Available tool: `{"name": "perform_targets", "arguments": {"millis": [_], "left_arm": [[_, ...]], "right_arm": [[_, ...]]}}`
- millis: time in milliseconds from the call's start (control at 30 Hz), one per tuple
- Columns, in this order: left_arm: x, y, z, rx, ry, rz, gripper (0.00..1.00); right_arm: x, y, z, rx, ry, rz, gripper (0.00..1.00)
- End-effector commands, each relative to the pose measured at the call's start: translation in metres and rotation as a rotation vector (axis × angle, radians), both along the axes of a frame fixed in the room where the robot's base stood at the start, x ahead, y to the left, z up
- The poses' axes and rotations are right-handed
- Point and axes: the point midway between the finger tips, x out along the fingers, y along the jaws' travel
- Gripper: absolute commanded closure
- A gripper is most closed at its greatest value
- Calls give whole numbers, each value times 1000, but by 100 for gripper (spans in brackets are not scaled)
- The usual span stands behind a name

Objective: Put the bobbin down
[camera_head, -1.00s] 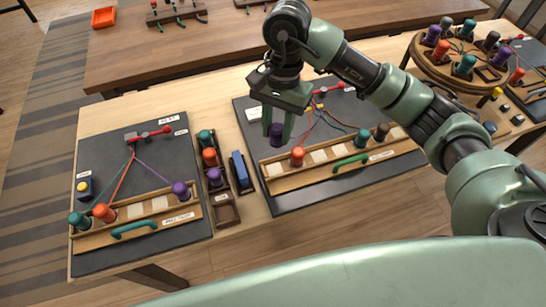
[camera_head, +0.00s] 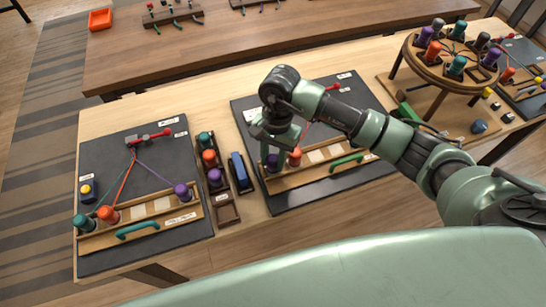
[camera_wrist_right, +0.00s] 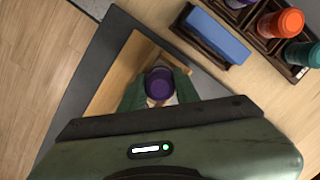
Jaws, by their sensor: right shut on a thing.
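My right gripper (camera_head: 275,148) is shut on a purple bobbin (camera_head: 272,162) at the left end of the wooden rack (camera_head: 318,176) on the right-hand dark board. In the right wrist view the bobbin (camera_wrist_right: 160,82) sits between the two green fingers, over the rack's end (camera_wrist_right: 118,72). I cannot tell whether its base touches the rack. An orange bobbin (camera_head: 295,157) stands in the rack just right of the gripper. My arm hides part of the board and cords. My left gripper is not in view.
A narrow tray of bobbins (camera_head: 221,196) and a blue block in a dark holder (camera_head: 240,171) lie left of the board. Another board (camera_head: 105,163) with bobbins is farther left. A round wooden stand (camera_head: 436,68) with bobbins is at the right.

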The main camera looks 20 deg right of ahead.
Motion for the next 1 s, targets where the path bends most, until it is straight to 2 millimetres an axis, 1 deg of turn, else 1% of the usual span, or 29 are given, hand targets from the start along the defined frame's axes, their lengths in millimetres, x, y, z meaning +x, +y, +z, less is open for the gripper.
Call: {"name": "perform_targets", "arguments": {"millis": [333, 367, 400, 433, 767, 900, 933, 967, 1000], "left_arm": [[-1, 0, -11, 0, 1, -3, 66], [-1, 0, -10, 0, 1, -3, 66], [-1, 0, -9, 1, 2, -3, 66], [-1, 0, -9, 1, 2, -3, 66], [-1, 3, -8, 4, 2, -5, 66], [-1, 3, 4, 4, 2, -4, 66], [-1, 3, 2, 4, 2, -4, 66], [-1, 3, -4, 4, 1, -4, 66], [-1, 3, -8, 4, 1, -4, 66]], "right_arm": [[0, 0, -8, 0, -1, 0, 100], [0, 0, -7, 0, 0, 0, 66], [0, 0, -6, 0, 0, 0, 55], [0, 0, -6, 0, 0, 0, 47], [0, 0, -5, 0, 0, 0, 47], [0, 0, 4, 1, 1, -1, 47], [1, 0, 6, 1, -1, -1, 47], [3, -1, 8, 1, -6, 0, 47], [4, -2, 15, 0, -7, 0, 47]]}}
